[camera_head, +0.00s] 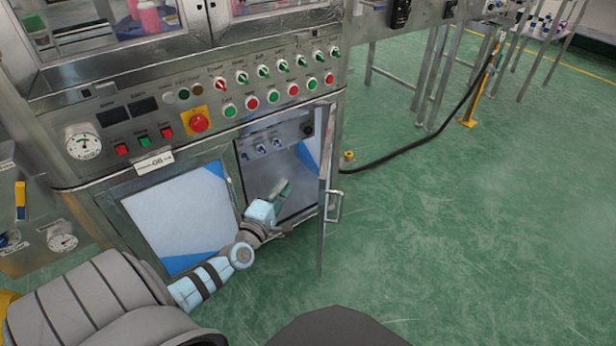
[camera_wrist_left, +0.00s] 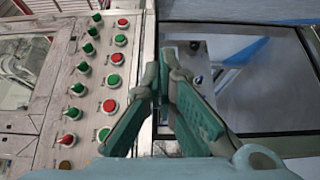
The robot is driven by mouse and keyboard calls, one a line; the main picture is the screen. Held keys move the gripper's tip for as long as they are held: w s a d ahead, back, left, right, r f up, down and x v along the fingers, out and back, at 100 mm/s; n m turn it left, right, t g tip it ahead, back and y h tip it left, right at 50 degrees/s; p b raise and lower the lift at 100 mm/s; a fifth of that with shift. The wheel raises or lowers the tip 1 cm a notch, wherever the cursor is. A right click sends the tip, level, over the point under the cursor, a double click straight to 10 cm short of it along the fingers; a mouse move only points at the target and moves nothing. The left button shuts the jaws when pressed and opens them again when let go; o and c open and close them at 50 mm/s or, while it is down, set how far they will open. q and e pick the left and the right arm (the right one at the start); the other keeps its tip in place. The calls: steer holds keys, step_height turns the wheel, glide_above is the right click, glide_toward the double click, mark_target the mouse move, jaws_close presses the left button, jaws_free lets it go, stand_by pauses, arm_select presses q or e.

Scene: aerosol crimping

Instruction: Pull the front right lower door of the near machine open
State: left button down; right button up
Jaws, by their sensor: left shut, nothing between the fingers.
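The front right lower door (camera_head: 323,225) of the near machine stands swung out from the front, seen nearly edge-on, with its handle (camera_head: 337,207) on the outer side. The compartment (camera_head: 300,170) behind it is open to view, with a few small knobs on a panel inside. My left gripper (camera_head: 286,184) is in front of the opening, to the left of the door and apart from it. In the left wrist view its green fingers (camera_wrist_left: 164,62) meet at the tips with nothing between them. My right gripper is not in view.
The control panel (camera_head: 205,105) with green and red buttons is above the doors. The front left lower door (camera_head: 180,215) looks shut. A black hose (camera_head: 410,147) runs across the green floor at the back right. The floor right of the open door is clear.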

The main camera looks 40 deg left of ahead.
arm_select(q)
steer(key=w+d+b, duration=0.1)
steer(key=w+b, duration=0.1)
steer(key=w, duration=0.8)
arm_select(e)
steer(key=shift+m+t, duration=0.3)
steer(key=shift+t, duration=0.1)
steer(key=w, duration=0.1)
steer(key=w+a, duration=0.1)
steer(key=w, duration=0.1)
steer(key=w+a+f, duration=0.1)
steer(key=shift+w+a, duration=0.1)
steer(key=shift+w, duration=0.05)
arm_select(q)
steer(key=shift+d, duration=0.15)
